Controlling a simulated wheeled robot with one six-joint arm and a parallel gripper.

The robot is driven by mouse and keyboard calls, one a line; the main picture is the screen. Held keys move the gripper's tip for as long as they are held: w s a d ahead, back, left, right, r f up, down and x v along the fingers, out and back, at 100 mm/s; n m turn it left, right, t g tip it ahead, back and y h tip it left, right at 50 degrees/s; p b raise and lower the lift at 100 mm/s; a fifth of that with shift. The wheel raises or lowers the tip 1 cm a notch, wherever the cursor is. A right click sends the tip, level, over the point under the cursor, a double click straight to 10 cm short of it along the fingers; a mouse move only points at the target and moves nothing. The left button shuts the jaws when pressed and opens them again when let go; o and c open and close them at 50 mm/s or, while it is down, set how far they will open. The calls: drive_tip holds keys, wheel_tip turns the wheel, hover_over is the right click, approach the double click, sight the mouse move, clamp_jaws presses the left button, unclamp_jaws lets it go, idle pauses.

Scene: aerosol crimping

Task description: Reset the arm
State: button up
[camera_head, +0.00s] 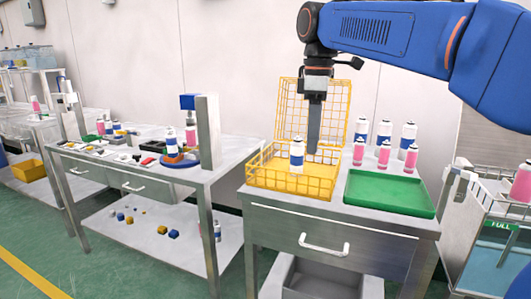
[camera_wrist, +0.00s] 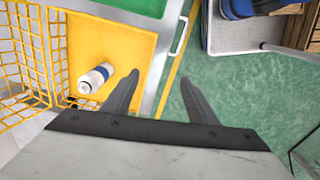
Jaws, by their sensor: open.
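My gripper (camera_wrist: 160,95) is open in the wrist view, with nothing between its two dark fingers. In the head view my blue arm reaches in from the upper right and the gripper (camera_head: 315,125) hangs down above the yellow wire basket (camera_head: 262,183). A white can with a blue band (camera_head: 297,155) stands inside the basket. In the wrist view the same can (camera_wrist: 97,78) is left of the fingers and apart from them. My gripper's exact height over the basket is hard to tell.
A green tray (camera_head: 390,194) lies right of the basket, with several white and pink cans (camera_head: 383,155) behind it. A left workbench (camera_head: 130,178) holds a crimping stand (camera_head: 208,130) and small parts. A cart with a FULL sign (camera_head: 500,226) stands at right.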

drive_tip(key=s+d+f+m+t, duration=0.2)
drive_tip(key=s+d+f+m, duration=0.5)
drive_tip(key=s+f, duration=0.5)
drive_tip(key=s+d+f+m+t, duration=0.2)
drive_tip(key=s+d+f+m, duration=0.6)
drive_tip(key=s+f, duration=0.5)
wheel_tip(320, 180, down, 4)
drive_tip(key=shift+s+d+t, duration=0.2)
drive_tip(key=shift+d+t, duration=0.1)
drive_tip(key=shift+d, duration=0.8)
drive_tip(key=c, duration=0.6)
